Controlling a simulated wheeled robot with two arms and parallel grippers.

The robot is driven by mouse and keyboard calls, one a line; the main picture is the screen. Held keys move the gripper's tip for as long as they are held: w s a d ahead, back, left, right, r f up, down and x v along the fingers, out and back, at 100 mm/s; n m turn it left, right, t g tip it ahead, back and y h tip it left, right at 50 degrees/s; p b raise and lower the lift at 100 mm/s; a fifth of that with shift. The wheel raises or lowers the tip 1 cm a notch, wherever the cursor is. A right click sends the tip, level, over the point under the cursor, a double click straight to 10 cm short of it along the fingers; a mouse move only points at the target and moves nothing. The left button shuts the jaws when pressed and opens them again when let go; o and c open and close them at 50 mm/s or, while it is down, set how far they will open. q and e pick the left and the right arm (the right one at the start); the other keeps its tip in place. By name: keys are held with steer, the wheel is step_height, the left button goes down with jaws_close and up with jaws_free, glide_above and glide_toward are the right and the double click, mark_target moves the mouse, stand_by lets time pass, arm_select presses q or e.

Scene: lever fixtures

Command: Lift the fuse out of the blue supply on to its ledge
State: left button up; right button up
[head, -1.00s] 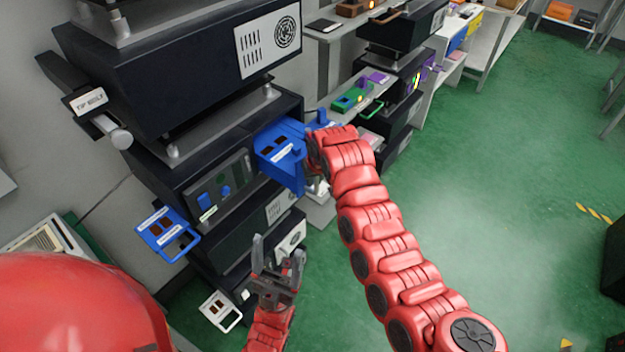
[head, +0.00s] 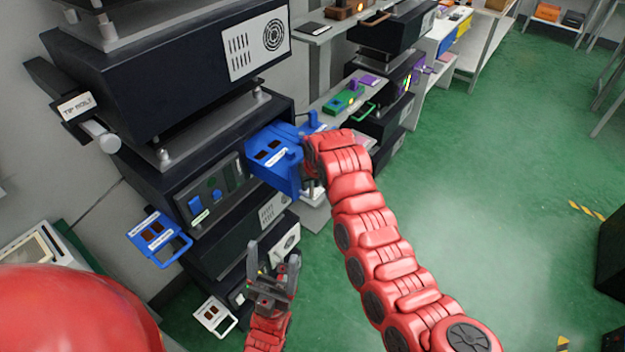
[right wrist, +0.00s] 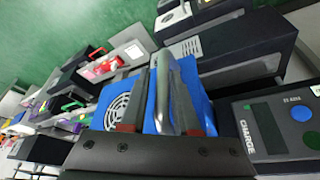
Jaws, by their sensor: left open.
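A blue unit (head: 264,170) with dark slots and a label on top juts from the stack of black supplies. Its blue body also shows in the right wrist view (right wrist: 200,88). I cannot make out the fuse for certain. My right gripper (right wrist: 160,88) is at the blue unit, with its fingers on either side of a silver handle (right wrist: 163,100); whether they clamp it is unclear. In the head view my red right arm hides this gripper. My left gripper (head: 273,258) is open and empty, low in front of the stack.
A blue plate with a handle (head: 160,235) and a white one (head: 214,315) stick out at the stack's left. A black box with a fan grille (head: 190,75) is above. A shelf with green and purple parts (head: 345,100) stands behind.

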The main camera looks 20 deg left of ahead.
steer(key=shift+s+d+r+b, duration=0.1)
steer(key=shift+r+b, duration=0.2)
steer(key=shift+r, duration=0.2)
steer(key=b+v, duration=0.1)
steer(key=v, duration=1.5)
steer(key=shift+s+r, duration=0.1)
steer(key=shift+s, duration=0.05)
